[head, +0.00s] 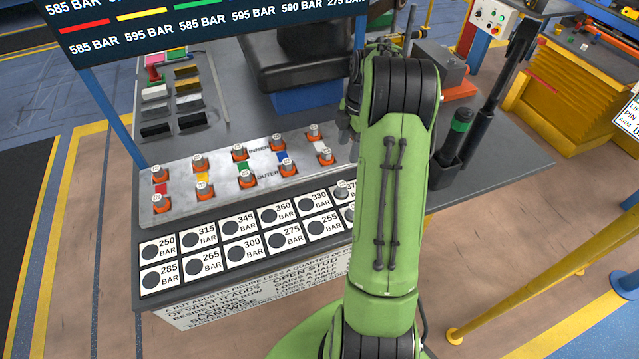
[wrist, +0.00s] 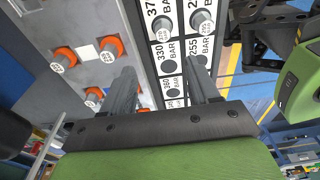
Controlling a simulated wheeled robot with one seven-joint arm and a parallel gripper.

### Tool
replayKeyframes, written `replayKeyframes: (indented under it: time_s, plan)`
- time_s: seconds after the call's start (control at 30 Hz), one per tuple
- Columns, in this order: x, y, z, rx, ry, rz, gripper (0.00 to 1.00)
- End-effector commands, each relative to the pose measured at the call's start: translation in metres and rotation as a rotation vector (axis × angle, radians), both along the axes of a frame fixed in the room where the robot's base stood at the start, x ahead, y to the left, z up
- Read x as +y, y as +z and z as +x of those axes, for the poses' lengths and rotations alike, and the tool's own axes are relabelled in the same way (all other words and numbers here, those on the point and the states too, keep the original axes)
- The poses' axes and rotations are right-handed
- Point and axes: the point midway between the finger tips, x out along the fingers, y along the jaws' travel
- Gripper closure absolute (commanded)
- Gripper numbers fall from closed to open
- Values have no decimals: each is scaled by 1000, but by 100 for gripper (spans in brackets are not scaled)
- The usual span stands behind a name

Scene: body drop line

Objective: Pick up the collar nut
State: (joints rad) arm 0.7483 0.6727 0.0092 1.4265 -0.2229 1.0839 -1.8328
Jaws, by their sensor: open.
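Two grey collar nuts stand on the pressure board in the wrist view, one on the 370 BAR square (wrist: 163,33) and one on the square beside it (wrist: 203,22). In the head view they show at the board's right end, the upper one (head: 342,191) clearer and the lower one (head: 349,213) partly hidden by my arm. My gripper (wrist: 161,68) is open and empty in the wrist view. Its two fingers point toward the board, with the 370 nut beyond the gap between them.
A grey plate (head: 215,168) beside the board holds several studs with orange collars and pale capped tops. The board's other squares (head: 240,248) show dark round spots. A dark post (head: 455,135) stands on the bench right of my arm. A yellow rail (head: 540,290) is further right.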

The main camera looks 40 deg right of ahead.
Motion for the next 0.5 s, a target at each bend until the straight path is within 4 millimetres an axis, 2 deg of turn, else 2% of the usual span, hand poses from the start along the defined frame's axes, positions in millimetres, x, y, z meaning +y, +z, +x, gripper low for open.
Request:
replayKeyframes:
  time_s: [0.1, 0.3, 0.5]
  plan:
    - [6, -32, 0, 6, 1, 6, 40]
    - [11, -80, 2, 5, -1, 4, 40]
    - [14, -104, 2, 4, -2, 2, 40]
